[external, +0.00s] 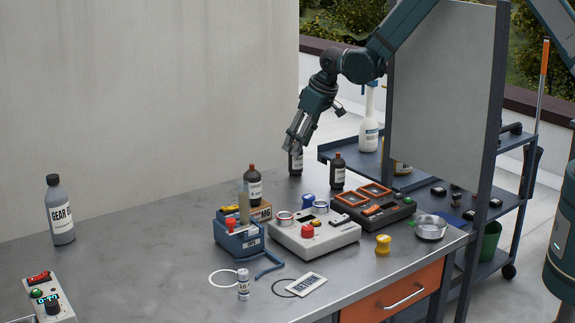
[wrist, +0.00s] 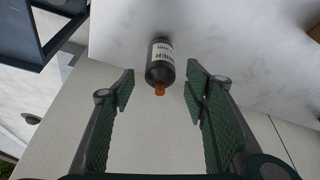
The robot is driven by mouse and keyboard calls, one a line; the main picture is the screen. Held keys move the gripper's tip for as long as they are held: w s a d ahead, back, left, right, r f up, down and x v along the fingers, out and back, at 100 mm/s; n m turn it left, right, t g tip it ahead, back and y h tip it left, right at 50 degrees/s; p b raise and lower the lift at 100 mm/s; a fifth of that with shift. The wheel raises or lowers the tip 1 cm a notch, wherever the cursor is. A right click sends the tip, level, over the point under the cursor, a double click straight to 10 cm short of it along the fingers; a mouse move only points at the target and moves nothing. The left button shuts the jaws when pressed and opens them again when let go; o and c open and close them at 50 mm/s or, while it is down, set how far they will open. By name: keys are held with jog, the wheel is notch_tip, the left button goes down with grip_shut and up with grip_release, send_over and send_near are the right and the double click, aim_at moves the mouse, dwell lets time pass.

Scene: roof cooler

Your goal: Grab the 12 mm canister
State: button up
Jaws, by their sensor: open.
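My gripper (external: 293,147) is open and empty in the external view, over the far edge of the table. A dark bottle-shaped canister (external: 296,164) with a white label stands just below its fingertips, partly hidden by them. In the wrist view a dark canister (wrist: 160,66) with a white label and an orange tip lies ahead, in the gap between the open fingers (wrist: 160,88), not gripped. Its label is too small to read surely. Two similar dark bottles stand nearby, one (external: 338,172) to the right and one (external: 253,187) to the left and nearer.
A grey device (external: 315,238) and a dark panel with orange frames (external: 374,205) stand near the bottles. A blue caddy (external: 238,236) is at their left. A GEAR bottle (external: 60,212) stands far left. The table's left middle (external: 140,240) is clear. A tall panel (external: 440,90) stands right.

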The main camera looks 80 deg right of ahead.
jog(key=shift+p+x, duration=0.35)
jog(key=shift+x, duration=1.65)
jog(key=shift+c, duration=0.3)
jog(key=c, duration=1)
